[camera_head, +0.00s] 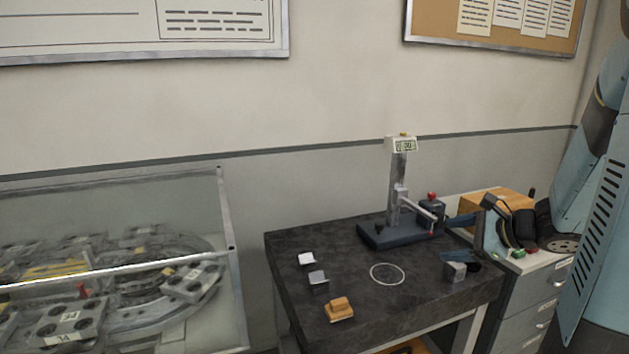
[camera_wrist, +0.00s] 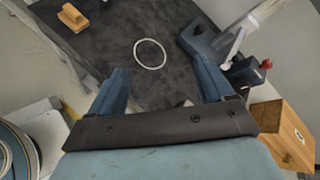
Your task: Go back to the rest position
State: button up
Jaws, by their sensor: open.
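My gripper (camera_head: 453,239) reaches in from the right over the right part of the dark table (camera_head: 345,270). In the wrist view my gripper (camera_wrist: 160,68) has its two blue fingers spread wide, with nothing held between them. A thin white ring outline (camera_head: 387,273) lies on the tabletop; it also shows ahead of the fingertips in the wrist view (camera_wrist: 150,41). A small grey block (camera_head: 455,271) is at the table's right side, close below the nearer finger in the head view. I cannot tell whether they touch.
A measuring stand (camera_head: 397,190) with a display and red knob stands at the table's back. An orange block (camera_head: 339,309) and two small pale pieces (camera_head: 306,259) (camera_head: 318,278) lie at left. A drawer cabinet (camera_head: 536,290) carries a wooden box (camera_head: 497,200). A glass case (camera_head: 238,280) stands left.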

jog(key=s+a+r+n+g+h, duration=0.1)
jog(key=s+a+r+n+g, duration=0.35)
jog(key=s+a+n, duration=0.5)
jog(key=s+d+r+n+t+h, duration=0.1)
jog(key=s+r+n+h, duration=0.5)
jog(key=s+n, duration=0.3)
jog(key=shift+r+n+h, duration=0.25)
jog(key=shift+n+h, duration=0.15)
jog(key=shift+n, duration=0.35)
